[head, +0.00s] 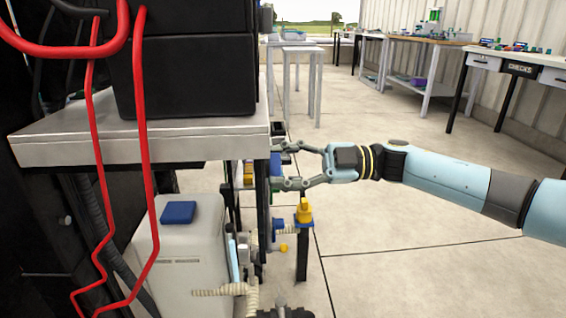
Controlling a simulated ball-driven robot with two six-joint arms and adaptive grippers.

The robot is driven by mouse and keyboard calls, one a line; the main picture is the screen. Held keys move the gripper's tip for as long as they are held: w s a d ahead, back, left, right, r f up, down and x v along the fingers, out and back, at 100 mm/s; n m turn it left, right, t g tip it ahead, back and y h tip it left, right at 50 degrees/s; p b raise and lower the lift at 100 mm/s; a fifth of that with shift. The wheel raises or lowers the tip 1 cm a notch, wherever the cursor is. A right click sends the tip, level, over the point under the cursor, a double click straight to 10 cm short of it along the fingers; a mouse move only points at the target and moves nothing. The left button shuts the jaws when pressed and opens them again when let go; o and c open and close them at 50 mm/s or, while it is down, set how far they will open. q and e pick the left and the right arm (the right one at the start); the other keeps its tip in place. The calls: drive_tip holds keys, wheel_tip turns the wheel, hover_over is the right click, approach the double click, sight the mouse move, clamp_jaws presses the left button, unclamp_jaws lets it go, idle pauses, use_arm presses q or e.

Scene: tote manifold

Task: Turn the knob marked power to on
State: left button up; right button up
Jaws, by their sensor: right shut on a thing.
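My right gripper (277,165) comes in from the right, just below the right end of the grey bench top (190,143). No power marking or on position is readable. My left gripper is not in view.
Red cables (145,120) hang at the left before a black box (195,65). Below stand a white container with a blue cap (179,212) and a post with a yellow top (304,212). A "CHECKS" table (520,69) stands far right. The floor (420,225) at right is clear.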

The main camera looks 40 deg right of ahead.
idle(0.4)
drive_tip(key=o, duration=1.2)
drive_tip(key=shift+c, duration=0.2)
drive_tip(key=shift+d, duration=0.1)
drive_tip(key=v, duration=1.2)
drive_tip(key=shift+f, duration=0.1)
